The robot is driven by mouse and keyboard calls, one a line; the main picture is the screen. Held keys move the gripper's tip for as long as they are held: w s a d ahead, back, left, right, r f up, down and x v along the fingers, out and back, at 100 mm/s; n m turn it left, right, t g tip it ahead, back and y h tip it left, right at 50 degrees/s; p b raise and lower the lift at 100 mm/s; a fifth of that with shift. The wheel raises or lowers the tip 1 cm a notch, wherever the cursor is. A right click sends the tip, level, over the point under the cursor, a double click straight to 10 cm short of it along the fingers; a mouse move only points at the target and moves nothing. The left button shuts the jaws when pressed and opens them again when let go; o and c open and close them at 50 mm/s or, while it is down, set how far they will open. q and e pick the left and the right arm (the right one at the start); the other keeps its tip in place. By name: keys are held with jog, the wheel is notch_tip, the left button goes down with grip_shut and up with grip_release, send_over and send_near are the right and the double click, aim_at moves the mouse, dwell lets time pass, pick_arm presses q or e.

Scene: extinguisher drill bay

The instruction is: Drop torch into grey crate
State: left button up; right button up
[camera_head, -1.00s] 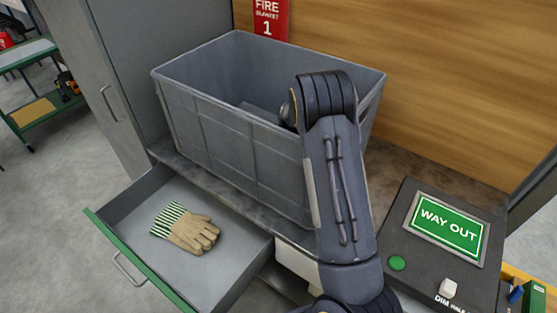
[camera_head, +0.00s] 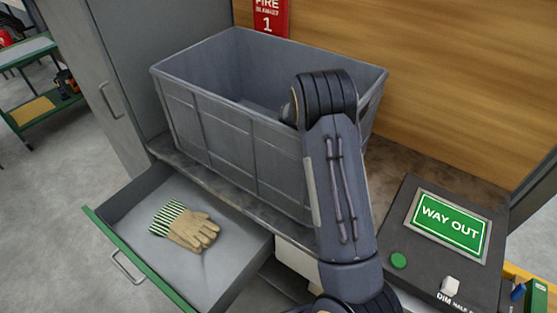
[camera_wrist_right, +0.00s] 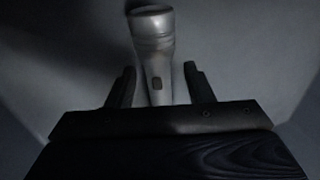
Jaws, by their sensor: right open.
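The grey crate (camera_head: 235,135) stands upright and open on the counter in the head view. My right arm reaches over its right side, and the right gripper is hidden inside behind the arm and the crate wall. In the right wrist view the torch (camera_wrist_right: 153,38), a grey cylinder with a wider head and a small switch, lies between the fingers of my right gripper (camera_wrist_right: 160,72). The fingers stand apart with gaps visible beside the torch. The surface behind it is dim grey; whether the torch rests on the crate floor is hard to tell. My left gripper is out of view.
An open drawer (camera_head: 150,265) with striped work gloves (camera_head: 185,226) juts out below the crate. A dark box with a WAY OUT sign (camera_head: 450,222) stands at the right. A grey cabinet (camera_head: 115,60) is at the left and a wooden panel (camera_head: 440,80) behind.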

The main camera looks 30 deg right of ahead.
jog(key=shift+r, duration=0.35)
jog(key=shift+r+p, duration=0.55)
jog(key=shift+p, duration=0.15)
jog(key=b+v, duration=0.2)
jog(key=v, duration=0.9)
jog(key=shift+r, duration=0.2)
jog(key=shift+s, duration=0.1)
